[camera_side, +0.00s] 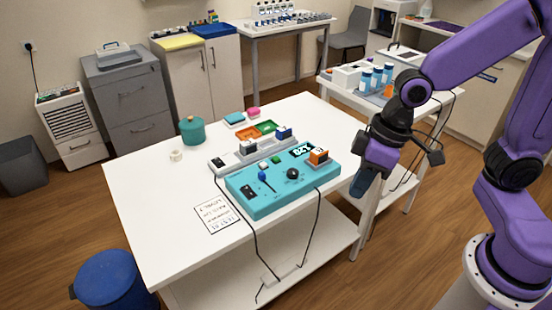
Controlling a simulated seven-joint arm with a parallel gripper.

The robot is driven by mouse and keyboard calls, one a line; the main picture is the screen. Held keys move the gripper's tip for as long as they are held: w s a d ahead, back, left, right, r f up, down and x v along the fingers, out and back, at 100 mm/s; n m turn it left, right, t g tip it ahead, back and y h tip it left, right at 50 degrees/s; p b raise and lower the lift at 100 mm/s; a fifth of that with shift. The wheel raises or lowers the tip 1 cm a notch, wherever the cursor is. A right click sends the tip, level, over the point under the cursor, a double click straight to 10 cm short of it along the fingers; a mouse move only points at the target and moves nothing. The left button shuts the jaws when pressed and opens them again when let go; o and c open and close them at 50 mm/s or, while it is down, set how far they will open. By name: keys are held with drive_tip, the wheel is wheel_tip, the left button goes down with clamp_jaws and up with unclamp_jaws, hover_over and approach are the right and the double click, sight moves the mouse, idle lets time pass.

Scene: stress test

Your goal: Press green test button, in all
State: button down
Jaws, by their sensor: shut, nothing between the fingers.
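A teal test box (268,205) sits on the white table (150,215) towards its right front. A small green button (276,159) shows on its top panel near the back edge, beside a white button (264,165). A blue-tipped lever (262,176), a black knob (292,173) and a lit display (301,150) are also on the panel. My gripper (360,190) is shut and empty, pointing down just off the right edge of the table. It is to the right of the box, apart from it and from the green button.
An orange-and-black block (318,157) sits at the box's right end. A teal pot (192,130), tape roll (176,155) and printed sheet (216,218) lie left. Cables hang off the front edge. The table's left is clear.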

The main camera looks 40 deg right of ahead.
drive_tip(key=w+a+f+m+t+y, duration=0.1)
drive_tip(key=w+m, duration=0.1)
drive_tip(key=w, duration=0.4)
drive_tip(key=w+a+f+m+t, duration=0.1)
drive_tip(key=w+a+m, duration=0.15)
drive_tip(key=w, duration=0.35)
drive_tip(key=m+t+h, duration=0.3)
drive_tip(key=m+t, duration=0.3)
drive_tip(key=m, duration=0.5)
hover_over(279, 160)
wheel_tip(279, 160, down, 5)
drive_tip(key=shift+w, duration=0.1)
drive_tip(key=shift+f, duration=0.15)
drive_tip(key=shift+f, duration=4.25)
drive_tip(key=shift+f, duration=0.1)
drive_tip(key=shift+f, duration=0.35)
